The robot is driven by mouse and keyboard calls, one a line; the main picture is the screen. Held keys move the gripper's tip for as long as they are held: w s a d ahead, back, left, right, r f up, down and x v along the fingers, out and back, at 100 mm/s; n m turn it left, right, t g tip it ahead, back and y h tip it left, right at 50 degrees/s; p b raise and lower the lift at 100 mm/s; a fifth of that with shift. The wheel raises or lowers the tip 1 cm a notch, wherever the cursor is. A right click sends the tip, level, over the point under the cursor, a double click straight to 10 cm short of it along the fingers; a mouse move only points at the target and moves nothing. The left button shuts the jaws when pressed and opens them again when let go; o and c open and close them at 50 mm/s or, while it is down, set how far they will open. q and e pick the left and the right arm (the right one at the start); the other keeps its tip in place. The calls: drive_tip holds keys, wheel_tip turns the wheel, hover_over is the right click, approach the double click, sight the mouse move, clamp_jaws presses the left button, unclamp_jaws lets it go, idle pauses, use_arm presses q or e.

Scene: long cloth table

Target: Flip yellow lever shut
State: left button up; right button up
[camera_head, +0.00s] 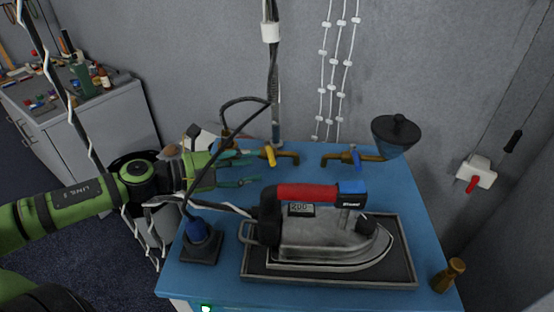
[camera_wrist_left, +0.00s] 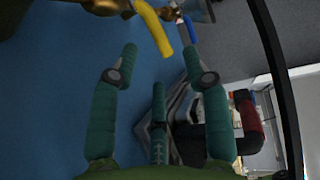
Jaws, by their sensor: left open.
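The yellow lever (camera_head: 270,155) sits on a brass tap at the back left of the blue table. In the left wrist view the yellow lever (camera_wrist_left: 153,29) shows at the top, its free end pointing down between my fingertips. My left gripper (camera_head: 256,168) has teal fingers spread open and empty, just left of and in front of the lever. It also shows in the left wrist view (camera_wrist_left: 160,52). I cannot tell whether a finger touches the lever. The left part of the brass tap is partly hidden by cables and the gripper. My right gripper is not in view.
A second brass tap with a blue lever (camera_head: 357,158) stands to the right, beside a dark funnel (camera_head: 396,136). A red-handled iron (camera_head: 325,235) on a dark tray (camera_head: 405,262) fills the front. A dark cable (camera_head: 241,100) hangs near my gripper. The table's right side (camera_head: 423,215) is mostly clear.

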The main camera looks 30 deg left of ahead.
sight(270, 157)
use_arm(q)
drive_tip(key=shift+w+d, duration=0.1)
drive_tip(key=shift+w, duration=0.05)
drive_tip(key=shift+w+d+f+b, duration=0.1)
drive_tip(key=shift+w+b, duration=0.15)
drive_tip(key=shift+b, duration=0.1)
drive_tip(key=shift+w+d, duration=0.2)
drive_tip(key=shift+w, duration=0.1)
drive_tip(key=shift+w+d+p, duration=0.2)
drive_tip(key=shift+w+p, duration=0.1)
drive_tip(key=shift+w+d+f, duration=0.1)
drive_tip(key=shift+w+d, duration=0.35)
drive_tip(key=shift+w, duration=0.05)
drive_tip(key=shift+w+d+p, duration=0.3)
drive_tip(key=shift+w+p, duration=0.2)
drive_tip(key=shift+p, duration=0.35)
drive_tip(key=shift+w+d+f, duration=0.25)
drive_tip(key=shift+w+d, duration=0.05)
drive_tip(key=shift+w, duration=0.05)
drive_tip(key=shift+d+f+p, duration=0.1)
drive_tip(key=shift+d+p, duration=0.1)
drive_tip(key=shift+p, duration=0.1)
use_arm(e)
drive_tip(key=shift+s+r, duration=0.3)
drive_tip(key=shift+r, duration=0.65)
